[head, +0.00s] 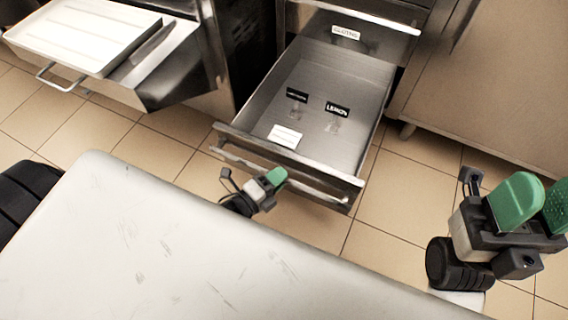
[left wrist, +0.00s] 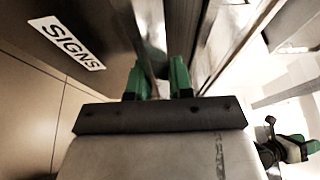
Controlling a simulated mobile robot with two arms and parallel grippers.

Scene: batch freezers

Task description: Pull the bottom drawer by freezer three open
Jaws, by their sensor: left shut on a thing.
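The bottom drawer (head: 262,98) is pulled well out of a steel drawer unit. Its front with the bar handle (head: 280,165) faces me. In the left wrist view the drawer front bears a white label reading SIGNS (left wrist: 66,44). My left gripper (head: 275,177) is at the drawer front, its green fingers (left wrist: 157,78) on either side of the handle bar, shut on it. The fingertips are partly hidden by the handle in the head view. My right gripper (head: 541,194) is off to the right, its green fingers apart and empty.
Inside the drawer lie small black signs, one reading LEMON (head: 337,109), and a white card (head: 285,136). A shut drawer with a label (head: 345,32) is above. A white tray (head: 85,35) stands upper left. Tiled floor (head: 400,215) is free right of the drawer.

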